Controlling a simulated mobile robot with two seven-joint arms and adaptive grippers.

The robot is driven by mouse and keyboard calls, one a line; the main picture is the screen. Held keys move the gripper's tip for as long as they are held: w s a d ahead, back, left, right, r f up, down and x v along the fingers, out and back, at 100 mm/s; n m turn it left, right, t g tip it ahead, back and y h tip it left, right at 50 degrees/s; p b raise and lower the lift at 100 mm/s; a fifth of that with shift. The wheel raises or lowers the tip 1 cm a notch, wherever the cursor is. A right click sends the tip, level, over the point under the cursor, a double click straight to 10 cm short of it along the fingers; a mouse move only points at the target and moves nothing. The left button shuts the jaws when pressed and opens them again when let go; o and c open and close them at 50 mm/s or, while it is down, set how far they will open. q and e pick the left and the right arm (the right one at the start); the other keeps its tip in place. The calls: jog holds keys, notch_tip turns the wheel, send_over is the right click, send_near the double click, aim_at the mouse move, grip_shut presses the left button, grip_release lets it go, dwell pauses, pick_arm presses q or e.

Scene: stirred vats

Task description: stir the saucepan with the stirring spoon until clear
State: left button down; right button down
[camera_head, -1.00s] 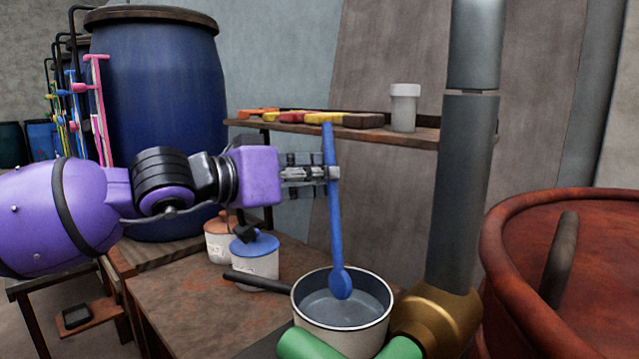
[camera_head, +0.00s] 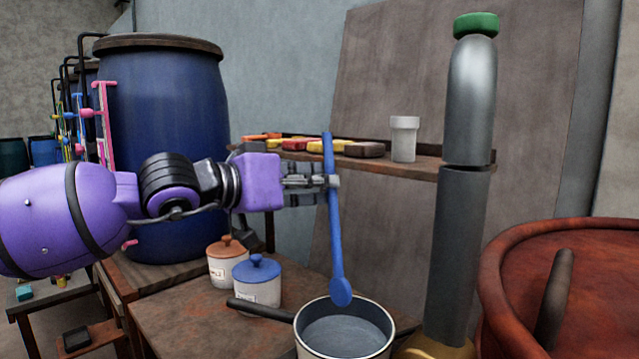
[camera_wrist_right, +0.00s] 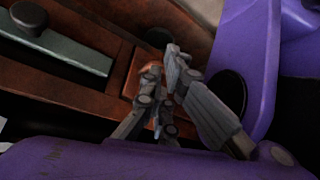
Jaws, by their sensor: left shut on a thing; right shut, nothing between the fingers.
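My left gripper (camera_head: 320,184) is shut on the shaft of the blue stirring spoon (camera_head: 336,240). The spoon hangs nearly upright, its bowl lowest. In the head view the bowl overlaps the far rim of the saucepan (camera_head: 300,338) and looks raised above the liquid. The saucepan is pale with a dark handle pointing left, cut off by the lower picture edge. The liquid (camera_head: 348,335) in it looks grey; how clear it is I cannot tell. My right gripper (camera_wrist_right: 166,75) is shut and empty in the right wrist view, out of sight in the head view.
A blue-lidded jar (camera_head: 257,284) and an orange-lidded jar (camera_head: 226,262) stand left of the saucepan. A jointed grey upright with a green cap (camera_head: 476,24) rises just right of it. A red vat (camera_head: 520,262) fills the right. A shelf (camera_head: 425,167) holds a white container (camera_head: 403,139).

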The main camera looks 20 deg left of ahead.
jog(key=shift+t, duration=0.3)
jog(key=r+p, duration=0.2)
jog(key=w+r+p, duration=0.1)
jog(key=r+p, duration=0.1)
jog(key=shift+w+r, duration=0.15)
jog(key=shift+r, duration=0.15)
jog(key=shift+f, duration=0.1)
dwell(0.8)
